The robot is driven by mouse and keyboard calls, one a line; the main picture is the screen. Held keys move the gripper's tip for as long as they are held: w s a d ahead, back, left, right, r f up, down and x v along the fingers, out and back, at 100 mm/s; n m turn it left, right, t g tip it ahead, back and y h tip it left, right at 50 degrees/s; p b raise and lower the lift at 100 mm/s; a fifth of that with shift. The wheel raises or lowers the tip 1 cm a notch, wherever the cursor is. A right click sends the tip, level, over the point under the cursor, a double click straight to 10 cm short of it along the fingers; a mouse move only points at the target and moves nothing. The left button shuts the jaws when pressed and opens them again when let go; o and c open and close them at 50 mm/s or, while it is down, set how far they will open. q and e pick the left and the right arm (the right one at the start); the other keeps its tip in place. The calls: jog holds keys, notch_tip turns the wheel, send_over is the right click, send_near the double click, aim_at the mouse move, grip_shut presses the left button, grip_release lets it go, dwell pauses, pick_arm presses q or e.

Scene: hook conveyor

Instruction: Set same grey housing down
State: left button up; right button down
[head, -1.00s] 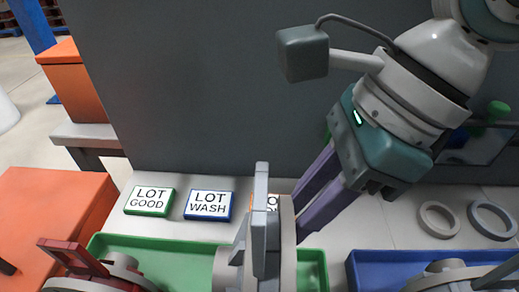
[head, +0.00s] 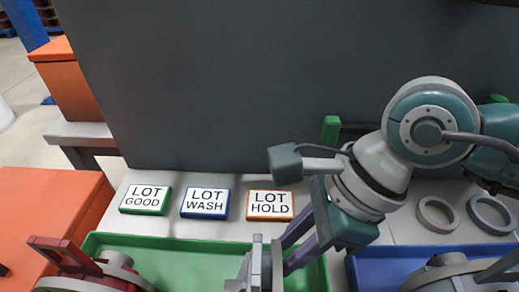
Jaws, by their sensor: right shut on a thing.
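My right gripper (head: 287,252) comes in from the right, its purple fingers pointing down and to the left. It is shut on a grey housing (head: 256,272) with an upright grey plate, at the bottom edge of the view. The housing is over the green tray (head: 180,258), toward its right side. Its lower part is cut off, so I cannot tell whether it touches the tray floor. My left gripper is not in view.
A housing with a red bracket (head: 72,254) is at the tray's left. Another grey housing (head: 455,274) is at the blue tray (head: 385,262). Lot cards good (head: 146,199), wash (head: 205,203) and hold (head: 270,205) lie behind. Two grey rings (head: 438,214) lie right.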

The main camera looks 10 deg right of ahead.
jog(key=c, duration=0.7)
grip_release()
jog(key=v, duration=1.2)
jog(key=shift+r, duration=0.15)
